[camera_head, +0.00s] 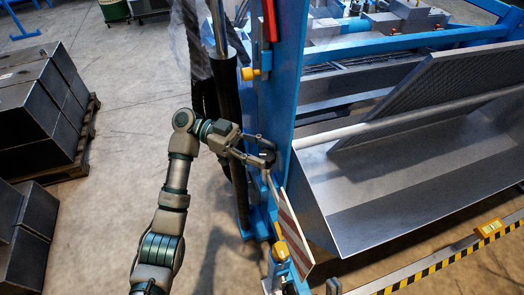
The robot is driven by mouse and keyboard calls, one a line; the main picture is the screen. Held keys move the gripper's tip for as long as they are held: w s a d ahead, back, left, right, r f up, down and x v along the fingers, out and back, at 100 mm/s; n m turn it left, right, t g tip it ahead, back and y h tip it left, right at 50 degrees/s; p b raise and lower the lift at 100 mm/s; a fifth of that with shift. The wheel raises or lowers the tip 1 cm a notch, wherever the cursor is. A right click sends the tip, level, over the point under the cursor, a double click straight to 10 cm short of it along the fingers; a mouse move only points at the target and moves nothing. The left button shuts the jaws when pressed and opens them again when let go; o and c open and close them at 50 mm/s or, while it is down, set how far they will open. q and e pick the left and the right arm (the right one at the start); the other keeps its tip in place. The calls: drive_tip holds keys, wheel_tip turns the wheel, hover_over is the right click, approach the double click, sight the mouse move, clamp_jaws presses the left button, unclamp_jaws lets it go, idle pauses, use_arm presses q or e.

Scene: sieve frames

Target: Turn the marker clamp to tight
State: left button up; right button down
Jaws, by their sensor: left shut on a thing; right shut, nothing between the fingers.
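The marker clamp (269,155) is a small dark knob on the side of the upright blue post (290,105). My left gripper (266,153) reaches it from the left, with its two fingers closed around the knob. The fingers cover part of it, so its turn angle cannot be told. A red-and-white striped marker plate (294,234) hangs tilted below the clamp, at the lower end of a thin grey rod. My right gripper does not show.
A grey metal trough (400,195) with a mesh sieve panel is right of the post. Yellow fittings (251,73) sit on the post's left side. Dark blocks on a pallet (72,160) stand at the left. Floor between is clear. A yellow-black striped edge (455,258) runs at lower right.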

use_arm(q)
drive_tip(key=shift+w+a+r, duration=0.1)
drive_tip(key=shift+w+r, duration=0.05)
drive_tip(key=shift+w, duration=0.05)
drive_tip(key=o, duration=1)
drive_tip(key=shift+o, duration=0.7)
drive_tip(key=shift+w+a, duration=0.1)
drive_tip(key=v, duration=0.8)
drive_tip(key=shift+f, duration=0.2)
